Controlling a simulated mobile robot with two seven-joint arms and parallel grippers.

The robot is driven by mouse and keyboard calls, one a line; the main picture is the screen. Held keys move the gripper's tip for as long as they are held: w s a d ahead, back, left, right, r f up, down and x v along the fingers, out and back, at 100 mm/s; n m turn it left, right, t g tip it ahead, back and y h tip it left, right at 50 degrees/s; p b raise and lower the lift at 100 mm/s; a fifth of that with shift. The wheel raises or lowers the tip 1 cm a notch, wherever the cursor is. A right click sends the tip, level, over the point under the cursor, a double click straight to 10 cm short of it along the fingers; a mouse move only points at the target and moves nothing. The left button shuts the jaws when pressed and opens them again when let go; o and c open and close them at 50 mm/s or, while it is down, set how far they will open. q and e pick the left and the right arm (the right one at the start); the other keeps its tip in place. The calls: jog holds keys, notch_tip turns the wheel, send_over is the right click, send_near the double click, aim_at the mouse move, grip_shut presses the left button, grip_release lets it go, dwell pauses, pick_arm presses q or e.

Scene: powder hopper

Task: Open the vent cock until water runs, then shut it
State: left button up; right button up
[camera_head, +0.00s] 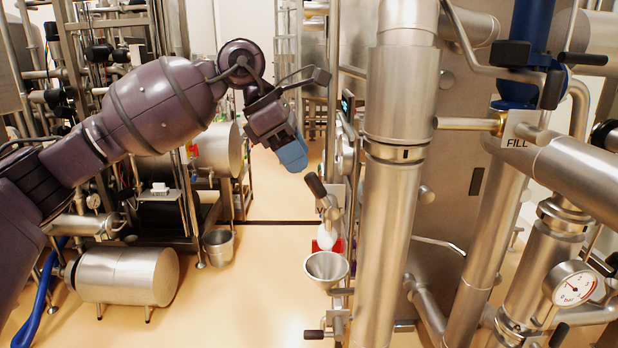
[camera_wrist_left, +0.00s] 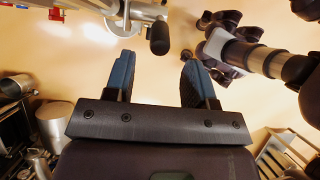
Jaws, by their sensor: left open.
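The cock, which I take to be the vent cock, has a black lever grip (camera_head: 315,185) and a metal body (camera_head: 328,206). It stands above a metal funnel (camera_head: 326,267), left of the thick vertical pipe. The grip slants up to the left, and no water stream shows at the funnel. My left gripper (camera_head: 292,152) has blue fingers and is just above and left of the grip, apart from it. In the left wrist view, the gripper (camera_wrist_left: 155,58) is open and empty, with the black grip (camera_wrist_left: 159,38) just beyond the gap between its fingertips. My right gripper is not in view.
The thick steel pipe (camera_head: 388,210) stands close right of the cock. A second black handle (camera_head: 314,334) sticks out below the funnel. A bucket (camera_head: 218,246) stands on the floor to the left. A pressure gauge (camera_head: 573,288) is at the far right. Open floor lies left of the funnel.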

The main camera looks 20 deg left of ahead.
pick_arm(q)
jog(key=v, duration=0.2)
jog(key=shift+a+r, duration=0.15)
jog(key=shift+r, duration=0.2)
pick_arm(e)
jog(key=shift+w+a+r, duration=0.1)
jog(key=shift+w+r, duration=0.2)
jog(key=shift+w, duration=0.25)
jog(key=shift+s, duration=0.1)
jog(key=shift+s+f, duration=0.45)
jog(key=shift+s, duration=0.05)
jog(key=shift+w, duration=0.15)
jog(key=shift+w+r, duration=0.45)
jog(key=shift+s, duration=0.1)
